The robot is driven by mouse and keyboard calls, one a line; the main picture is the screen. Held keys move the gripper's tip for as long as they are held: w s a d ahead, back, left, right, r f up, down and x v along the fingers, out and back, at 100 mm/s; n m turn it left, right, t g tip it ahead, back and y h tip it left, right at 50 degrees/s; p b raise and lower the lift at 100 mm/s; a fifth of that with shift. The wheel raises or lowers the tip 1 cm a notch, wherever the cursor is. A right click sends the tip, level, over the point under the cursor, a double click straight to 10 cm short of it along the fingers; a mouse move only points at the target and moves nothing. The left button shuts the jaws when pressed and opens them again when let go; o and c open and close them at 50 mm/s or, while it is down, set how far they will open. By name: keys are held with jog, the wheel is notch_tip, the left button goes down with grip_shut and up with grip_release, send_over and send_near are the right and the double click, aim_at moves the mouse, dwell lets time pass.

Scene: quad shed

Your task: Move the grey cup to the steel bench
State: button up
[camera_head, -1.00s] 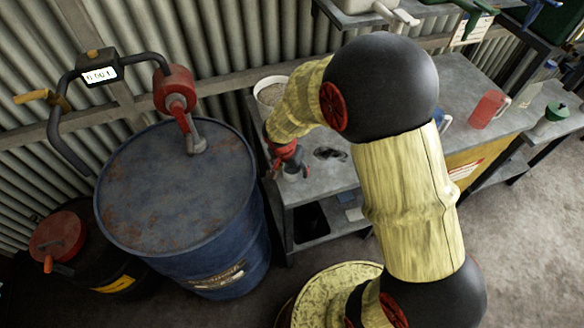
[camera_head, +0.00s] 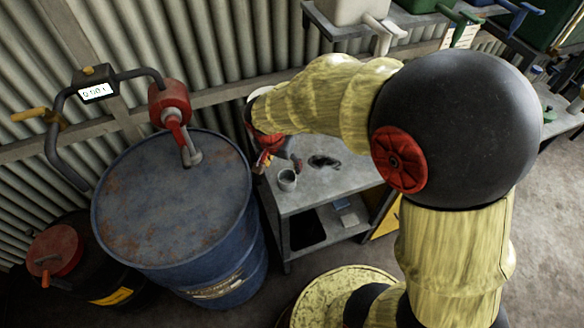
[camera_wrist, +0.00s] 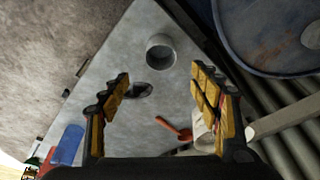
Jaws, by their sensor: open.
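The grey cup (camera_head: 287,180) stands upright near the left front corner of a grey bench top (camera_head: 330,182). In the wrist view the cup (camera_wrist: 161,53) is seen from above and looks empty. My gripper (camera_head: 277,163) is open and empty, just behind the cup in the head view. In the wrist view the cup lies ahead of my open fingertips (camera_wrist: 160,84), apart from them. I cannot tell whether this bench or the one at the far right (camera_head: 566,117) is the steel bench. My arm hides much of the space between them.
A blue drum (camera_head: 172,200) with a red pump stands close left of the cup's bench. A dark patch (camera_wrist: 136,90), a red-handled tool (camera_wrist: 173,128), a pale container (camera_wrist: 204,137) and a blue object (camera_wrist: 68,146) are near my fingers. A shelf of bins hangs above.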

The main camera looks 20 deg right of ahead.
jog(key=s+d+r+n+t+y, duration=0.2)
jog(key=s+r+n, duration=0.6)
jog(key=s+r, duration=1.1)
jog(key=shift+s+n+t, duration=0.35)
jog(key=shift+n+t, duration=0.05)
jog(key=shift+t, duration=0.3)
jog(key=shift+d, duration=0.1)
notch_tip(320, 180, down, 5)
jog(key=b, duration=0.5)
jog(key=shift+f, duration=0.1)
jog(key=shift+r, duration=0.2)
jog(key=shift+c, duration=0.8)
